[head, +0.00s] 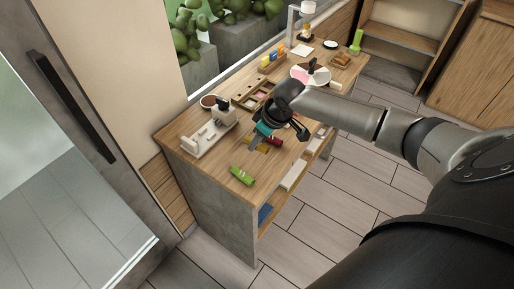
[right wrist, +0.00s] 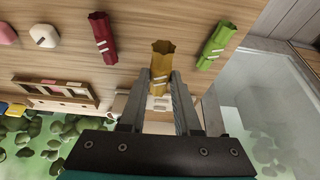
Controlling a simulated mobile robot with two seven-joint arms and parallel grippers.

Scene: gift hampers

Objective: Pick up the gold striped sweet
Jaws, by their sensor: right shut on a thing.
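The gold striped sweet (right wrist: 160,63) is in the middle of the right wrist view, its near end between the finger pads. My right gripper (right wrist: 160,82) is shut on it. In the head view my right gripper (head: 262,142) is over the table's front part and largely hides the sweet. I cannot tell whether the sweet touches the table. My left gripper is not in view.
A green sweet (head: 242,175) lies near the table's front left corner. A dark red sweet (head: 273,141) lies close to the gripper. A wooden compartment tray (right wrist: 55,92) and a white appliance (head: 211,131) stand farther back on the wooden table (head: 215,170).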

